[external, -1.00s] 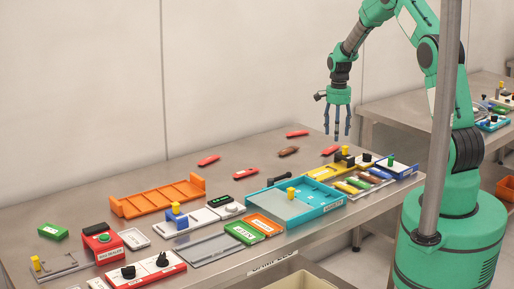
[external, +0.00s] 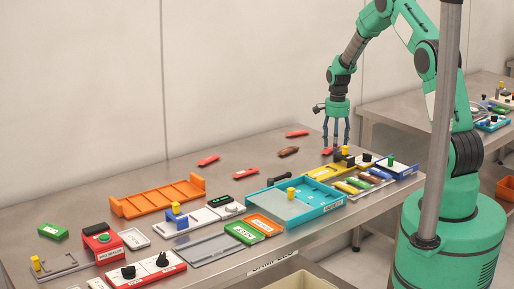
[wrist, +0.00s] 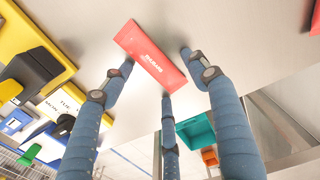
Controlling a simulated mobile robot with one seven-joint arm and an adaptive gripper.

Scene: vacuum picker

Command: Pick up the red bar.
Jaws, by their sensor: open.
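A red bar (external: 327,151) lies flat on the steel table near its far right part. My gripper (external: 336,146) has three blue fingers pointing down around this bar. In the wrist view my gripper (wrist: 156,70) is open, with fingertips spread on both sides of the bar and a third finger below it. Whether the fingers touch the bar or the table, I cannot tell. More red bars (external: 297,133) lie apart to the left, one of them at the far left (external: 208,160).
A brown bar (external: 288,151) lies left of my gripper. A yellow tray (external: 322,172) with a black block stands close in front. A teal tray (external: 322,210) and an orange rack (external: 130,206) stand further left. The table (external: 240,148) behind the bars is clear.

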